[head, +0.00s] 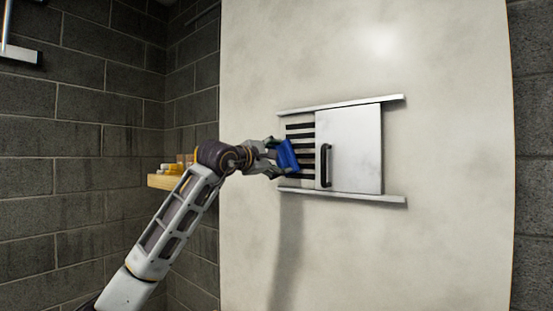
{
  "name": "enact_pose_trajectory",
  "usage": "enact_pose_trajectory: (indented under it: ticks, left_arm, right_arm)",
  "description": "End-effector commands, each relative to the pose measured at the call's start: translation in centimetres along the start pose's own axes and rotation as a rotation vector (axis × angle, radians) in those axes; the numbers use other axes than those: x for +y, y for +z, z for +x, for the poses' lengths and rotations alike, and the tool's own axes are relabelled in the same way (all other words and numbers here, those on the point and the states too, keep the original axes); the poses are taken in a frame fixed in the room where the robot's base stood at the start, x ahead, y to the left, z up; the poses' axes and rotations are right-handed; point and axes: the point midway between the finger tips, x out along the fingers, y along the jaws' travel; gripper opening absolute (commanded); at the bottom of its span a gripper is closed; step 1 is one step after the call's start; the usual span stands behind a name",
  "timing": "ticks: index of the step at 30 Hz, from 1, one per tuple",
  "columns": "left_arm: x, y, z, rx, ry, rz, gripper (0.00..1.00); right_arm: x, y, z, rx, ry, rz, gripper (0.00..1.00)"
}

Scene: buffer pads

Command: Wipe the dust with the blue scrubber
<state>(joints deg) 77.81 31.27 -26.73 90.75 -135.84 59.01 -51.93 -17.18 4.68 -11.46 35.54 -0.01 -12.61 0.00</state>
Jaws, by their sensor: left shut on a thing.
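My left gripper (273,157) is shut on the blue scrubber (287,155). It holds the scrubber in front of the dark slotted vent (300,129) on the pale wall panel. I cannot tell whether the scrubber touches the slats. Part of the vent is hidden behind the scrubber and gripper. Faint greyish smudges show on the panel and on the metal sliding door, but I cannot tell which of them are dust. My right gripper is not in view.
A metal sliding door (355,150) with a black handle (325,165) sits right of the vent, between an upper rail (345,103) and a lower rail (350,196). A wooden shelf (160,182) with small items is behind my left arm. A metal bar (18,54) is at upper left.

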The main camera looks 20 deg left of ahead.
Motion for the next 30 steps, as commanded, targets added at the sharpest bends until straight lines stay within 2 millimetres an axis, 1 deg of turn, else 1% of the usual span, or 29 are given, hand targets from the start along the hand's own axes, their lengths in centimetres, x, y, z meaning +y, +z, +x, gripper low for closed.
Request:
enact_pose_trajectory:
  ticks: [30]
  left_arm:
    - [0.1, 0.1, 1.2, -0.001, 0.001, 0.001, 0.52]
  right_arm:
    - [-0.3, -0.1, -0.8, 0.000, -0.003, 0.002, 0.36]
